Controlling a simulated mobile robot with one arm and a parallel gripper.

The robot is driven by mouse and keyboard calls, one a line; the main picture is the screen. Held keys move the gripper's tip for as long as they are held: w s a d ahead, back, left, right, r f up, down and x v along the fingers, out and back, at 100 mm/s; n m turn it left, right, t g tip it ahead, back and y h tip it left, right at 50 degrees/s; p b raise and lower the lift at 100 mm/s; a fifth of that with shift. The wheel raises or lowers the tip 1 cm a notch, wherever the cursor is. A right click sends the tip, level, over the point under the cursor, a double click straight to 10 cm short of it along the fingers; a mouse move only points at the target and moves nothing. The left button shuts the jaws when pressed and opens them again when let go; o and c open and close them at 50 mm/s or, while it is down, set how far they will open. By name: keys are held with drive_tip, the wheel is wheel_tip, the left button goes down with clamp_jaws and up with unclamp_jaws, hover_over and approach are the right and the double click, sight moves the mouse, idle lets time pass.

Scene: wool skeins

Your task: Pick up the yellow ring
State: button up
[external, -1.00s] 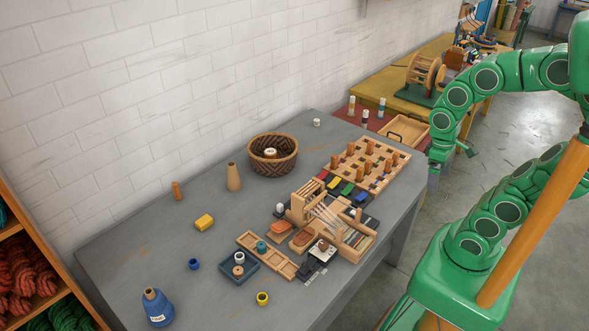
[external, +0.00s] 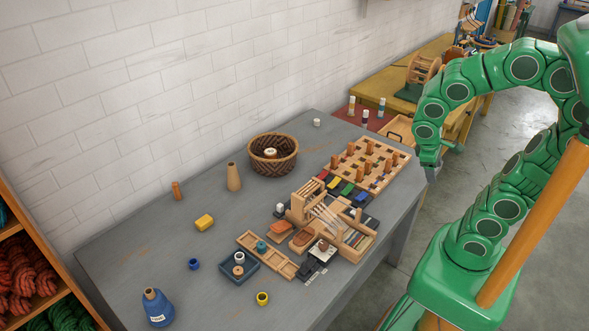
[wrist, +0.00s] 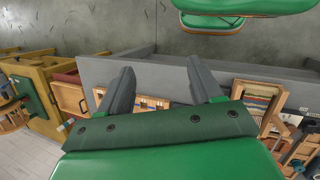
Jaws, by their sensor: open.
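The yellow ring (external: 262,298) is small and sits on the grey table near its front edge, in the lower middle of the external view. It stands apart, just below and right of a blue-grey tray (external: 253,278). My gripper (external: 431,177) is at the right end of the table, far from the ring. In the wrist view my gripper (wrist: 161,76) has its two dark fingers spread with nothing between them. The ring does not show in the wrist view.
A wooden loom (external: 330,228) and a peg board (external: 368,165) stand on the table between my gripper and the ring. A blue ring (external: 194,264), a yellow block (external: 204,222) and a blue cone (external: 157,308) lie farther left. The table around the yellow ring is mostly clear.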

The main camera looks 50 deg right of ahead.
drive_tip(key=w+a+n+t+h, duration=0.2)
drive_tip(key=w+n+t+h, duration=0.4)
drive_tip(key=w, duration=1.1)
drive_tip(key=w+a+f+n+t, duration=0.2)
drive_tip(key=w+a+n+t, duration=0.1)
drive_tip(key=w+a+n, duration=0.45)
drive_tip(key=n+t+y, duration=0.8)
drive_tip(key=n+y, duration=0.1)
drive_tip(key=n, duration=0.9)
hover_over(267, 300)
drive_tip(key=d, duration=0.8)
wheel_tip(267, 300, down, 15)
drive_tip(key=s+a+f+n+y, duration=0.1)
drive_tip(key=s+a+f+n, duration=0.1)
drive_tip(key=s+a+f, duration=0.1)
drive_tip(key=s+a+f+n+g+y, duration=0.1)
drive_tip(key=s+a+f+n+y, duration=0.1)
drive_tip(key=s+a+f, duration=0.2)
drive_tip(key=shift+s+n, duration=0.15)
drive_tip(key=shift+n, duration=0.2)
drive_tip(key=shift+x, duration=3.85)
drive_tip(key=shift+r, duration=0.1)
